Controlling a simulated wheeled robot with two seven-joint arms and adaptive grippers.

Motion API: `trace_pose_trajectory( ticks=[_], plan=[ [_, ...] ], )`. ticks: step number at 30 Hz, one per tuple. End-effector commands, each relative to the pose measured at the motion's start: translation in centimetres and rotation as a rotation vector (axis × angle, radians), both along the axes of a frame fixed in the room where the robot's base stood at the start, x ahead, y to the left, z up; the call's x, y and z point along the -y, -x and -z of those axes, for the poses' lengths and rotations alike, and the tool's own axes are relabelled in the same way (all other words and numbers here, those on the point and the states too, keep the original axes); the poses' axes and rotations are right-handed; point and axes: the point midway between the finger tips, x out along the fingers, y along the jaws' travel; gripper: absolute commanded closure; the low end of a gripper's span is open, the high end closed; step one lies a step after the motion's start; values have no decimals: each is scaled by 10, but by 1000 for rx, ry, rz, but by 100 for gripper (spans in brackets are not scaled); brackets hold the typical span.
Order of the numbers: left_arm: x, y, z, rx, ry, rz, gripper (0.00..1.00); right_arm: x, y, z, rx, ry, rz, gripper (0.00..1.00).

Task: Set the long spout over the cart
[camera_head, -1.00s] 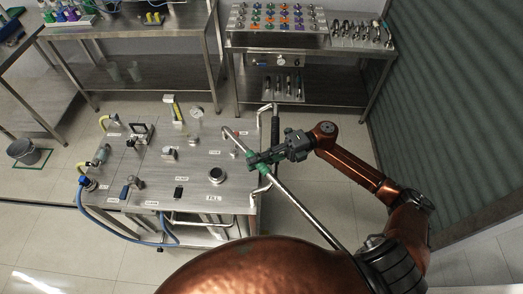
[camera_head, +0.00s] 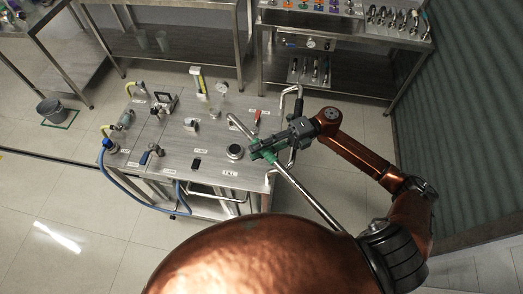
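The steel cart (camera_head: 205,145) stands at centre, with a round dark-centred port (camera_head: 235,152) beside a FILL label. The spout's far part shows above the cart's right side, just right of the port; its height above the top is hard to judge. My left gripper is out of view.
The cart top carries a red-handled part (camera_head: 256,117), a gauge (camera_head: 221,88), a yellow-handled part (camera_head: 198,80) and blue hose fittings. A steel bench (camera_head: 345,75) stands behind at right. A grey bucket (camera_head: 50,108) stands on the left floor. Open floor surrounds the cart's left and front.

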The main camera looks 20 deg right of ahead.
Motion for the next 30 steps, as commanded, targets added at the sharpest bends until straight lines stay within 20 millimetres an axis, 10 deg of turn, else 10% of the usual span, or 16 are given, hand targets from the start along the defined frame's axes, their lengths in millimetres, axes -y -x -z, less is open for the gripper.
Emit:
trace_pose_trajectory(
  ticks=[14, 30],
  plan=[
    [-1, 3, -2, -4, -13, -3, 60, 17, 7, 3, 2, -3, 7, 66],
    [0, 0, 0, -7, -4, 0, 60, 101, -13, 3, -6, 11, 8, 66]
  ],
)
